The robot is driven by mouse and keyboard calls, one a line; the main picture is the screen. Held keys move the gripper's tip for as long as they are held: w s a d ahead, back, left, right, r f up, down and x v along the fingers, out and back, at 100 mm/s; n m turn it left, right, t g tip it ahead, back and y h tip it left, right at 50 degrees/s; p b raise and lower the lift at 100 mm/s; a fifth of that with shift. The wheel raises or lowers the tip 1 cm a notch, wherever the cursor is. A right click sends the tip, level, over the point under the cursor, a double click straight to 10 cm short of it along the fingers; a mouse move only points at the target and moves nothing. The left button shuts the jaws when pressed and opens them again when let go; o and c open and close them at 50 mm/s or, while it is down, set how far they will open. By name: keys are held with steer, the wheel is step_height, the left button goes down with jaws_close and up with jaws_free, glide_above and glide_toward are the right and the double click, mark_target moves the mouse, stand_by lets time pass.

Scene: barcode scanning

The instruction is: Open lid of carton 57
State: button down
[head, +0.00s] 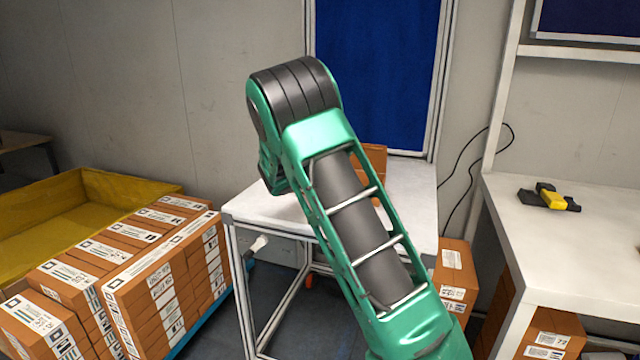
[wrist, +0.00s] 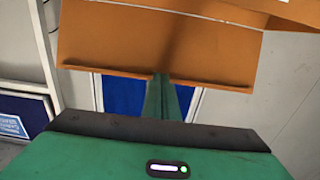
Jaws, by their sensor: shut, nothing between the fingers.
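In the head view, an orange-brown carton (head: 375,159) stands on the white table (head: 262,205), mostly hidden behind my green arm; no number on it is readable. In the wrist view, a broad orange-brown cardboard panel (wrist: 110,42) fills the top, with a folded lower edge and part of another cardboard piece (wrist: 291,9) at the upper right. My gripper (wrist: 161,78) is shut and empty, its narrow green fingers reaching the panel's lower edge; I cannot tell whether they touch it. My gripper is hidden in the head view.
Stacked labelled cartons (head: 160,268) and a yellow bin (head: 85,190) stand at the left. More cartons (head: 455,268) stand right of the white table. A white workbench (head: 590,240) at the right holds a black-and-yellow device (head: 550,197). A blue panel (head: 378,70) is behind.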

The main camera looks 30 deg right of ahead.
steer(key=shift+w+d+r, duration=0.6)
steer(key=shift+w+d, duration=0.05)
steer(key=shift+d, duration=0.2)
steer(key=shift+w+d+r, duration=0.55)
steer(key=shift+w+d, duration=0.05)
steer(key=shift+d, duration=0.2)
steer(key=shift+w+d+r, duration=0.2)
steer(key=shift+w+d, duration=0.25)
steer(key=shift+d, duration=0.1)
steer(key=shift+w+d+r, duration=0.15)
steer(key=shift+w+d, duration=0.3)
steer(key=shift+d, duration=0.1)
steer(key=v, duration=0.6)
